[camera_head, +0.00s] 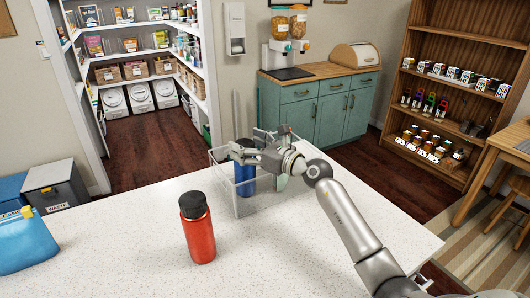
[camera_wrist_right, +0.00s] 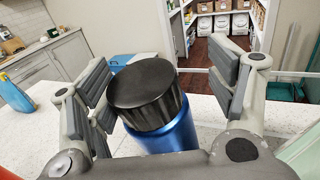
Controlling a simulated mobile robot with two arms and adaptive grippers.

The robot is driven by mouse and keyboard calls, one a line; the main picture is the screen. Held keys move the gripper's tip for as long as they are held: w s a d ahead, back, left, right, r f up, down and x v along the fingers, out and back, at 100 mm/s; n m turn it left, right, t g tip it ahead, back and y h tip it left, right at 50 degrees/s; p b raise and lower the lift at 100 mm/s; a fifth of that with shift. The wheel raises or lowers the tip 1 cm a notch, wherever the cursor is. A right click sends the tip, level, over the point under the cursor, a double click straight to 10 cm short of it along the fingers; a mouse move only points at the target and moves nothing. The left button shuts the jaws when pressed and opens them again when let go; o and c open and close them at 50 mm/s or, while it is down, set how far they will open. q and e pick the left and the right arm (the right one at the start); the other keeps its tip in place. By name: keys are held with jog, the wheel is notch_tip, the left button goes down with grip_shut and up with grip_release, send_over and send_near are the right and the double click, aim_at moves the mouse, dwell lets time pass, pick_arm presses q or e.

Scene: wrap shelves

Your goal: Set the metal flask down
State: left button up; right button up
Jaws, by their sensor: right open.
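A blue metal flask (camera_head: 244,180) with a black cap stands upright in a clear grey-rimmed bin (camera_head: 248,208) on the white counter. My right gripper (camera_head: 252,148) is over the bin at the flask's top. In the right wrist view, the blue flask (camera_wrist_right: 168,140) with its black cap (camera_wrist_right: 145,88) is between the spread fingers of the right gripper (camera_wrist_right: 162,88), with gaps visible beside the cap. Its base is hidden there. A red flask (camera_head: 200,238) with a black cap stands on the counter left of the bin. My left gripper is not in view.
A pale item (camera_head: 281,181) is in the bin's right part. The counter (camera_head: 120,235) between bag and red flask is clear. Beyond are a teal cabinet (camera_head: 318,115) and wooden shelves (camera_head: 465,50).

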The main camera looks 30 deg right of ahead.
jog(key=b+v, duration=0.1)
jog(key=v, duration=0.8)
jog(key=shift+f+b, duration=0.15)
jog(key=shift+b, duration=0.2)
jog(key=shift+s+d, duration=0.25)
jog(key=shift+s, duration=0.45)
